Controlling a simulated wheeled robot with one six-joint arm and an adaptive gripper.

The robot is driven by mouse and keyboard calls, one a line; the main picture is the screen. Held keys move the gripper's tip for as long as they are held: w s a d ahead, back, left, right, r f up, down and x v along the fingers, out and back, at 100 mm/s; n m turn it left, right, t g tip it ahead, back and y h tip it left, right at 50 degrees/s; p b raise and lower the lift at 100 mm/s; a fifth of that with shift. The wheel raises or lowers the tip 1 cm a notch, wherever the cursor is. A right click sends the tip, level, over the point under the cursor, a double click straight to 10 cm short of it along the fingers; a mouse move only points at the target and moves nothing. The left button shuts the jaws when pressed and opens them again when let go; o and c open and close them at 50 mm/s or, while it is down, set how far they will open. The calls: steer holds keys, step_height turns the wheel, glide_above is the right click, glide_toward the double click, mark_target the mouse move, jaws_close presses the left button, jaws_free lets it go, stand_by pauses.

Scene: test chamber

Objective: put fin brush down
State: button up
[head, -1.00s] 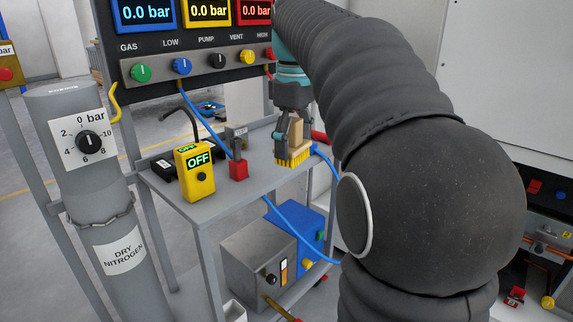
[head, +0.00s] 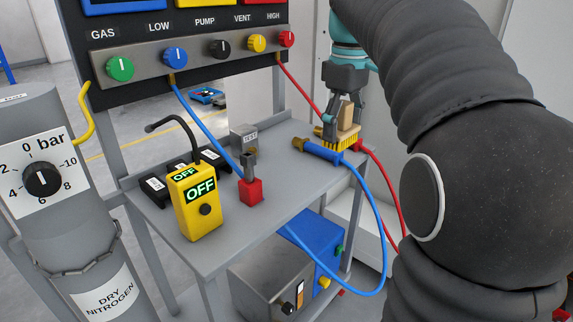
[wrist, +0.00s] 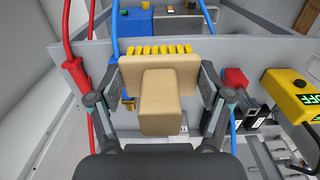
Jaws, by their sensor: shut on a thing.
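The fin brush (head: 346,132) has a tan wooden block and handle with yellow bristles. In the head view it is at the back right of the grey bench top, bristles down. My gripper (head: 345,120) is shut on it from above. In the wrist view the brush (wrist: 158,90) sits between both fingers, with its bristles on the far side. I cannot tell whether the bristles touch the bench top (head: 225,215).
A blue hose end (head: 322,151) and a red hose end (head: 372,150) lie close to the brush. The bench's front middle is clear.

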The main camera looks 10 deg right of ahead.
steer(key=w+a+f, duration=0.2)
steer(key=a, duration=0.1)
steer(key=w+a+f+b, duration=0.1)
steer(key=a+f, duration=0.1)
steer(key=a, duration=0.1)
steer(key=w+a+f, duration=0.2)
steer(key=a, duration=0.1)
steer(key=shift+w+f, duration=0.2)
steer(key=shift+w, duration=0.1)
steer(key=shift+f+b, duration=0.8)
steer(key=shift+f, duration=1.2)
steer(key=shift+f, duration=0.1)
steer(key=o, duration=0.9)
steer(key=shift+o, duration=0.2)
step_height(320, 180, up, 12)
steer(key=p, duration=0.3)
steer(key=shift+p, duration=0.35)
steer(key=shift+s, duration=0.1)
